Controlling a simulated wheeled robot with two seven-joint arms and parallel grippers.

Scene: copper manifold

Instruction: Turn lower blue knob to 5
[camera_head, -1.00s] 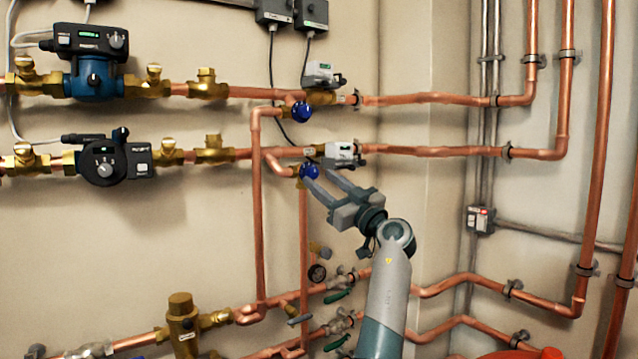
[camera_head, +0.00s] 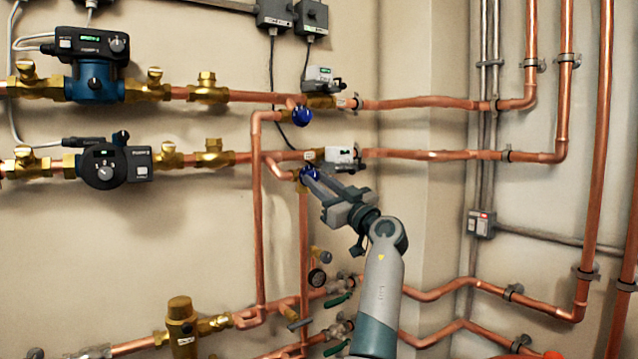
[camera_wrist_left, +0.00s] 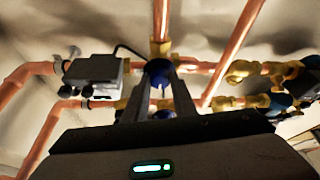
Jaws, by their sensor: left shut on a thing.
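The lower blue knob (camera_head: 309,174) is on the valve where the lower horizontal copper pipe meets a vertical one. My left gripper (camera_head: 313,178) reaches up to it from the lower right, shut on the knob, with its fingers partly covering it. In the left wrist view the knob (camera_wrist_left: 158,70) sits between the two fingertips (camera_wrist_left: 159,82). The scale and pointer on the knob cannot be read. The upper blue knob (camera_head: 302,115) is above on the upper pipe, untouched. My right gripper is not in view.
A vertical copper pipe (camera_head: 258,220) runs left of the gripper. Pumps (camera_head: 103,164) are at the far left.

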